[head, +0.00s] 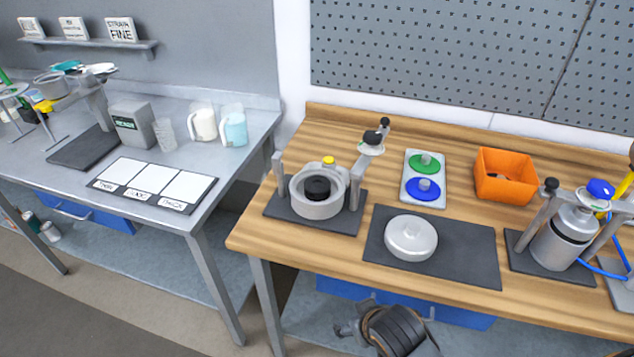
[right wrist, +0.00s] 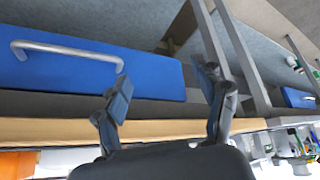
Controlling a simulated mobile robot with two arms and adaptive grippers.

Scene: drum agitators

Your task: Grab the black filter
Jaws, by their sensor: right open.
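A black round piece (head: 317,187), which looks like the black filter, sits inside the open light-grey round housing (head: 318,207) on the wooden bench in the head view. The housing stands on a dark mat between upright posts. A pale round lid (head: 411,238) lies on the dark mat to its right. My right gripper (head: 354,316) is low in front of the bench, below the bench top and apart from the filter. In the right wrist view its two fingers (right wrist: 163,88) are spread and empty, with the blue drawer beyond. My left gripper is not in view.
A tray with green and blue knobs (head: 424,178) and an orange bin (head: 506,176) stand at the back. A metal canister (head: 563,237) with blue tubing is at the right. The wooden bench's front edge (head: 420,284) lies between my right gripper and the housing.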

